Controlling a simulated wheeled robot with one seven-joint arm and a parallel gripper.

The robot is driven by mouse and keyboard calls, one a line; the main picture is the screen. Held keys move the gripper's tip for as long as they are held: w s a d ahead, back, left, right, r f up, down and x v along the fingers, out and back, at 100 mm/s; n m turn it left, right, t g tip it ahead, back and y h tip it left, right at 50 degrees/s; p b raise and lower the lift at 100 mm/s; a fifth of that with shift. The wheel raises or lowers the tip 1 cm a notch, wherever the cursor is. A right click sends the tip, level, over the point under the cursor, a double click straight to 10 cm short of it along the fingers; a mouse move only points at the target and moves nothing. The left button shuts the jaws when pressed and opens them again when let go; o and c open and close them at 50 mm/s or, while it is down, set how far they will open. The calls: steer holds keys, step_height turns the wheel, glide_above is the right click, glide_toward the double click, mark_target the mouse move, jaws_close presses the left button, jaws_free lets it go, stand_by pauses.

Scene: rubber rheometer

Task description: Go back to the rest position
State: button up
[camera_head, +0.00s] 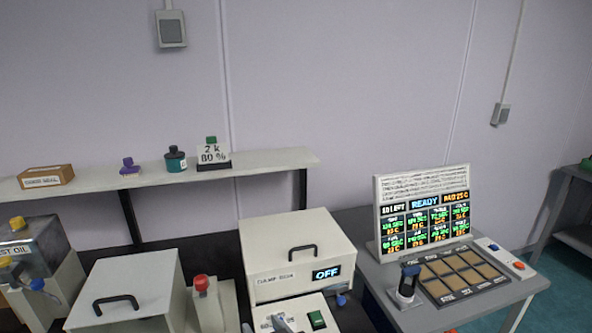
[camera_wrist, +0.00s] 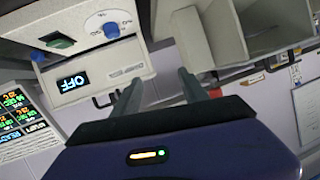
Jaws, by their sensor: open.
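My gripper (camera_wrist: 158,88) shows in the wrist view with its two fingers apart and nothing between them. It points toward the white box with the lit OFF display (camera_wrist: 73,82), which appears rotated in that view. The fingertips lie beside this box and appear apart from it, though the exact gap is hard to judge. In the head view the same box (camera_head: 297,259) stands at the bottom middle, with a black handle on top. A small grey part at the bottom edge there may be my gripper, but I cannot tell.
A grey table (camera_head: 515,290) at the right holds a display board (camera_head: 424,212) reading READY and a dark tray of tan squares (camera_head: 437,292). A white lidded box (camera_head: 125,285) stands at the left. A wall shelf (camera_head: 90,181) carries bottles and a carton. An open compartment (camera_wrist: 262,28) shows beside my fingers.

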steer(key=s+d+r+m+t+h, duration=0.1)
steer(key=s+d+h, duration=0.1)
steer(key=s+d, duration=0.7)
steer(key=s+d+r+m+t+h, duration=0.1)
steer(key=s+d, duration=0.8)
steer(key=s, duration=1.1)
steer(key=s+d+r+m+h+b, duration=0.1)
steer(key=s+d+m+h, duration=0.1)
steer(key=s+d, duration=0.7)
steer(key=s+h, duration=0.1)
steer(key=s, duration=0.4)
steer(key=shift+s+t+h, duration=0.2)
steer(key=shift+t+h, duration=0.1)
steer(key=shift+t, duration=0.1)
